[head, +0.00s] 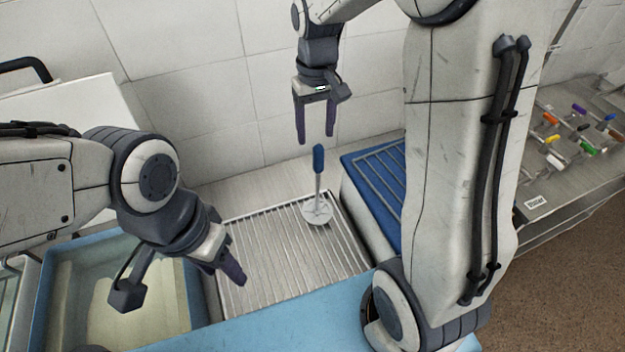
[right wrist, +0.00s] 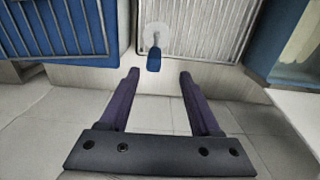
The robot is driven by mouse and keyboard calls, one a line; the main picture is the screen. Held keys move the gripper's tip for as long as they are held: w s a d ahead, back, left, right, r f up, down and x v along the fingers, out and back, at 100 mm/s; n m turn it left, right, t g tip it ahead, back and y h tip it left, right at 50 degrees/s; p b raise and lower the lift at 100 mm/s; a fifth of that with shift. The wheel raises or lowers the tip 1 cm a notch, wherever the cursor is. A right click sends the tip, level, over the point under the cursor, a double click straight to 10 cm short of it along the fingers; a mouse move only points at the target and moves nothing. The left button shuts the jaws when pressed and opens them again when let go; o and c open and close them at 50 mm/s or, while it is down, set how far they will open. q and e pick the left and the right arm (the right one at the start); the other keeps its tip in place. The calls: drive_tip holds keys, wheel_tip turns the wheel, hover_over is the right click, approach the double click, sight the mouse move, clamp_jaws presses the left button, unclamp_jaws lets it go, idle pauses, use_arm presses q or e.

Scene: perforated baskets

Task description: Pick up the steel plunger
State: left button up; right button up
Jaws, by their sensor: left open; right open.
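The steel plunger has a blue handle (head: 319,160) and a round perforated steel disc (head: 317,211). It stands upright on the ribbed steel drainer, near its back edge. My right gripper (head: 316,139) is open and empty above the plunger, fingers pointing down, with the handle's top just below the fingertips in the head view. In the right wrist view the blue handle (right wrist: 154,60) shows beyond and between the open fingertips (right wrist: 158,72), apart from them. My left gripper (head: 232,280) hangs over the left side of the drainer, away from the plunger, and is empty.
The ribbed drainer (head: 275,262) is otherwise bare. A blue-rimmed basin (head: 190,290) lies to its left. A blue tray with a wire rack (head: 372,185) stands to its right. A tiled wall (head: 205,100) rises close behind. Colourful-handled items (head: 570,135) lie on the far-right counter.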

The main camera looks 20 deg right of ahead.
sight(318, 146)
drive_tip(key=f, duration=0.3)
drive_tip(key=f+p, duration=0.1)
drive_tip(key=f, duration=0.1)
drive_tip(key=shift+w+d, duration=0.2)
drive_tip(key=shift+d, duration=0.15)
drive_tip(key=shift+f+p, duration=0.3)
drive_tip(key=shift+p, duration=0.05)
wheel_tip(318, 146, down, 4)
drive_tip(key=shift+d+r+p, duration=0.15)
drive_tip(key=shift+r+p, duration=0.1)
drive_tip(key=shift+p, duration=0.75)
drive_tip(key=shift+f, duration=0.6)
clamp_jaws()
